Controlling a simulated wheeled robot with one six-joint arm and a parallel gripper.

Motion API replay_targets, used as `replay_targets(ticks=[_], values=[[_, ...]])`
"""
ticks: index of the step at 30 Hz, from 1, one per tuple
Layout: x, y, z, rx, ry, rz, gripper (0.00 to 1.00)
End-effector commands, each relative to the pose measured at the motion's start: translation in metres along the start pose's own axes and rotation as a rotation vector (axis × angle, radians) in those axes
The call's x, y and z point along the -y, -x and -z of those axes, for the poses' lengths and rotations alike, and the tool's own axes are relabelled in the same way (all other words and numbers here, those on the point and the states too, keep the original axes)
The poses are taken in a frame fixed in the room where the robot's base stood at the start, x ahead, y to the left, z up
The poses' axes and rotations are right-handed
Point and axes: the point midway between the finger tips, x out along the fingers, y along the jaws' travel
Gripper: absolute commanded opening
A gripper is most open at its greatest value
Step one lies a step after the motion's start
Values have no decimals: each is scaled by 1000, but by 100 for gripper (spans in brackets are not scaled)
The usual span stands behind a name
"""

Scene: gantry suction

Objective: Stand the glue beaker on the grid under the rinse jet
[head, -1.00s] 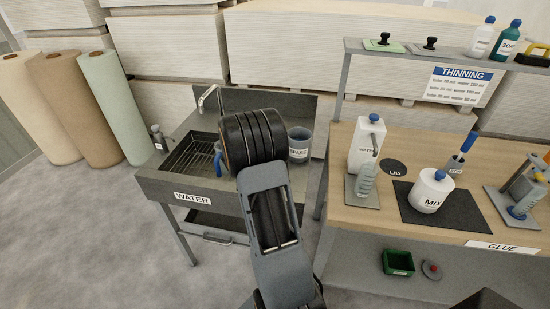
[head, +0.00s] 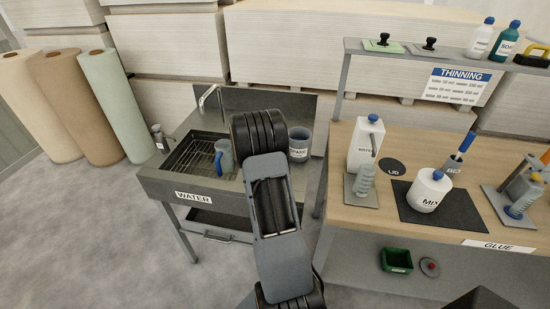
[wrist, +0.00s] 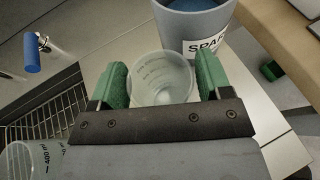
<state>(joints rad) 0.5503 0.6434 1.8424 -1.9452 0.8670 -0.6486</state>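In the wrist view my gripper (wrist: 163,82) has its green fingers against both sides of a clear graduated beaker (wrist: 163,70), which looks whitish at the bottom. No name shows on it; I take it for the glue beaker. In the head view my arm hides this beaker and the fingers, over the right part of the sink. The wire grid (head: 190,152) lies in the sink's left part and shows at the left of the wrist view (wrist: 42,118). The rinse jet seems to be the bent metal spout (head: 208,93) at the sink's back.
A blue-grey vessel with a blue part (head: 223,157) stands at the grid's right side. A second graduated vessel (wrist: 32,160) shows at lower left in the wrist view. The SPARE pot (head: 299,143) stands close beyond my gripper. The bench (head: 440,225) is to the right.

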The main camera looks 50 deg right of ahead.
Motion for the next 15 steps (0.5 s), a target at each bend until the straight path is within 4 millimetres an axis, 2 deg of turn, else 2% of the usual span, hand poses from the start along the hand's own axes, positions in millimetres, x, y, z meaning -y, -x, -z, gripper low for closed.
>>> replay_targets(ticks=[2, 15], values=[[0, 0, 0, 0, 0, 0, 64], [0, 0, 0, 0, 0, 0, 22]])
